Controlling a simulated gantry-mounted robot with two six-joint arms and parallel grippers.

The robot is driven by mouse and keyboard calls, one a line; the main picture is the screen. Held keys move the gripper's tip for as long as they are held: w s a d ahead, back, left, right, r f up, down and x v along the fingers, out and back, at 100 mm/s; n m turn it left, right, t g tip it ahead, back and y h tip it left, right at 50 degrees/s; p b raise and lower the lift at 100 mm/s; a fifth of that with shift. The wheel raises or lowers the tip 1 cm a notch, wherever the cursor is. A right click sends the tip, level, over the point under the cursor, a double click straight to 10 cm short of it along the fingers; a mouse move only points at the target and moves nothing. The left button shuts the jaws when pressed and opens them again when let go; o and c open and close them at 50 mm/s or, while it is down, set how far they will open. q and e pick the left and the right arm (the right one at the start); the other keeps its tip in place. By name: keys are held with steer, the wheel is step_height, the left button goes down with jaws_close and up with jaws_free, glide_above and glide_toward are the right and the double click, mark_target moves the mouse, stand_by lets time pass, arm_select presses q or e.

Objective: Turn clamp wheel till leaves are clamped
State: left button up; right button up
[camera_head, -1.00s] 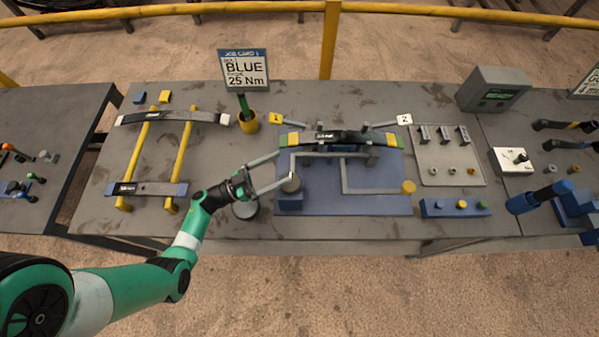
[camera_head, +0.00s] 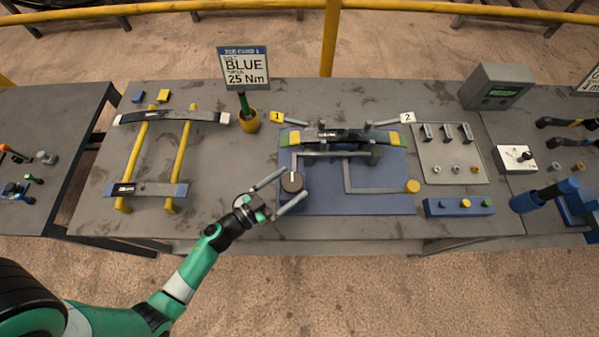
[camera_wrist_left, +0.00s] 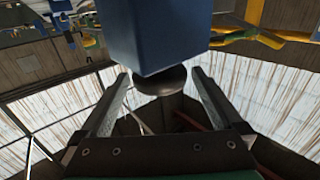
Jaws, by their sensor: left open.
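The clamp wheel (camera_head: 291,181), a dark round knob with a light mark, sits at the left front of the blue clamp base (camera_head: 385,202). It also shows in the wrist view (camera_wrist_left: 163,80), below a blue block (camera_wrist_left: 158,35). My left gripper (camera_head: 294,182) is open, with one finger on each side of the wheel. In the wrist view a gap shows between the wheel and each finger. The dark stacked leaves (camera_head: 342,135), with yellow and green ends, lie across the fixture behind the wheel. Contact between clamp jaw and leaves cannot be made out. My right gripper is not in view.
Two leaves (camera_head: 165,117) (camera_head: 140,189) lie across yellow rails (camera_head: 181,160) at left. A job card (camera_head: 244,68) reads BLUE, 25 Nm. Numbered tags 1 (camera_head: 277,118) and 2 (camera_head: 407,118) flank the stack. A button box (camera_head: 459,207) stands at front right.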

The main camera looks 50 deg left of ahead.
mark_target(302, 182)
arm_select(q)
steer(key=w, duration=0.4)
steer(key=shift+w+d+b, duration=0.15)
steer(key=shift+b, duration=0.15)
steer(key=c, duration=1.2)
steer(key=h+p, duration=0.1)
steer(key=m+h+p, duration=0.1)
steer(key=p, duration=0.1)
steer(key=shift+d+r+m+h, duration=0.1)
steer(key=shift+r+m+h, duration=0.2)
steer(key=shift+d+f+m+g+h+p, duration=0.15)
steer(key=shift+m+g+h+p, duration=0.45)
steer(key=shift+h, duration=0.4)
steer(key=shift+d+m+h, duration=0.1)
steer(key=shift+m+h, duration=0.5)
steer(key=shift+h, duration=0.2)
steer(key=shift+d+f+m+g+h, duration=0.15)
steer(key=shift+m+g+h, duration=0.55)
steer(key=shift+h, duration=0.2)
steer(key=shift+s+d+m+g+h+b, duration=0.25)
steer(key=shift+m+g+h+b, duration=0.35)
steer(key=shift+m+g+h, duration=0.3)
steer(key=shift+s+d+m+g+h+b, duration=0.1)
steer(key=shift+s+m+g+h+b, duration=0.1)
steer(key=shift+m+g+h+b, duration=0.7)
steer(key=shift+h+p, duration=0.3)
